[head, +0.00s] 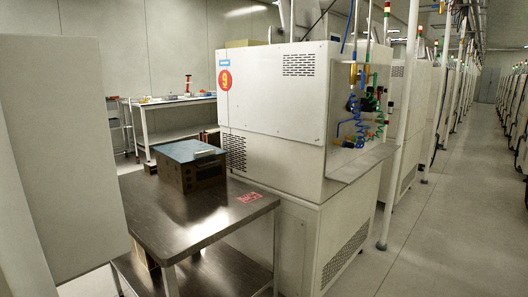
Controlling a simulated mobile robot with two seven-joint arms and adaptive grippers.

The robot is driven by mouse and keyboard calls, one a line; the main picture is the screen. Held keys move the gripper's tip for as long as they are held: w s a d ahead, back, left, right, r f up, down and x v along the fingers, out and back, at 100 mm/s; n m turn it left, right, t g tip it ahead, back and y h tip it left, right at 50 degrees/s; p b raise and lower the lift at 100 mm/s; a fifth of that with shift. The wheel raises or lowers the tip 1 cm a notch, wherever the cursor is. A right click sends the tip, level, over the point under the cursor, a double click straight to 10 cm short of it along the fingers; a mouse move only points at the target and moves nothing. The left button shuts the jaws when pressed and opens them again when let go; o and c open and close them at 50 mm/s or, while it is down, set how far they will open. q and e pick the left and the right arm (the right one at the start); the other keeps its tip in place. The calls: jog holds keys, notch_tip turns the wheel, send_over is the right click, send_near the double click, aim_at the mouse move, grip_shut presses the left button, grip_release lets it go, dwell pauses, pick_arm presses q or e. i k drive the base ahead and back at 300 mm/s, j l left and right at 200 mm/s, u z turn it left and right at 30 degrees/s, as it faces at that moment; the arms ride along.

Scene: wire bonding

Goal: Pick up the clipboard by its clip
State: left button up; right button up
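A flat blue-grey clipboard (183,150) lies on top of a dark box-shaped instrument (204,175). A small pale metal clip (206,154) shows near the clipboard's right front edge. The instrument stands at the back of a stainless steel table (165,218), close to a large white machine. Neither of my grippers is in view.
The white machine (270,95) stands right behind the table. A red-marked label (249,197) is on the tabletop near its right corner. A large pale panel (60,150) fills the left side. The tabletop's front is clear. An open aisle (445,230) runs along the right.

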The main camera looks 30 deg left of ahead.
aim_at(187, 151)
jog(key=i+l+u, duration=0.1)
jog(key=i, duration=0.4)
jog(key=i+l+u, duration=0.1)
jog(key=i, duration=0.45)
jog(key=i+l, duration=0.15)
jog(key=i, duration=0.35)
jog(key=u, duration=0.05)
